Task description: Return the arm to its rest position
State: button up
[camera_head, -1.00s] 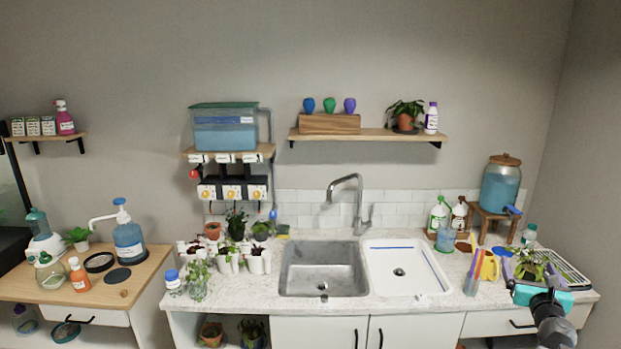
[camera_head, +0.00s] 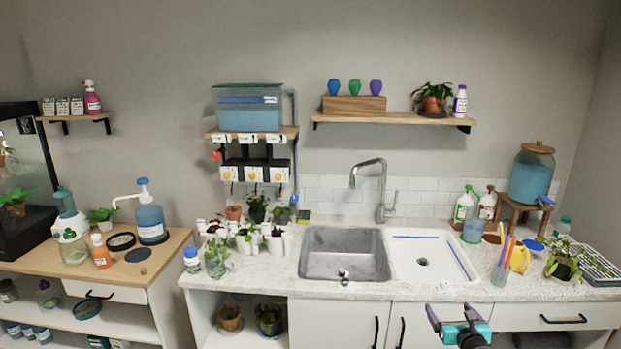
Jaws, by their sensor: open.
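My gripper (camera_head: 452,314) shows at the bottom of the picture, right of centre, in front of the white cabinet doors below the sink. Its dark purple-grey fingers are spread apart, with nothing between them. Its teal body (camera_head: 466,333) and the dark wrist below it run off the bottom edge. A leafy plant in a dark pot (camera_head: 563,262) stands on the counter at the right, apart from the gripper. The rest of my arm is out of view.
The pale counter (camera_head: 400,290) runs across behind my gripper, with a steel sink (camera_head: 345,254) and white basin (camera_head: 430,260). A tumbler of colored sticks (camera_head: 500,272) stands near the front edge. A black seed tray (camera_head: 598,267) lies at the far right. Cabinet fronts are close behind the gripper.

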jog(key=s+a+f+n+g+y+b, duration=0.25)
jog(key=s+a+f+n, duration=0.25)
jog(key=a+f, duration=0.6)
jog(key=s+a+f+n+g+y+b, duration=0.25)
jog(key=s+a+f+n, duration=0.2)
jog(key=a+f, duration=0.75)
jog(key=s+a+f+n+g+y+b, duration=0.2)
jog(key=s+a+f+n+g+b, duration=0.35)
jog(key=f, duration=0.85)
jog(key=s+a+f+n+g+h+b, duration=0.1)
jog(key=s+a+f+n+g, duration=0.2)
jog(key=s+f+n, duration=0.35)
jog(key=s+a+f+n+g+b, duration=0.1)
jog(key=s+a+f+n+g, duration=0.2)
jog(key=s+f, duration=0.65)
jog(key=s+d+r+n+g+h, duration=0.1)
jog(key=s+d+n+g+h, duration=0.3)
jog(key=s+d+n, duration=0.3)
jog(key=s+n, duration=0.5)
jog(key=s, duration=0.1)
jog(key=shift+d+r, duration=0.2)
jog(key=shift+r, duration=0.2)
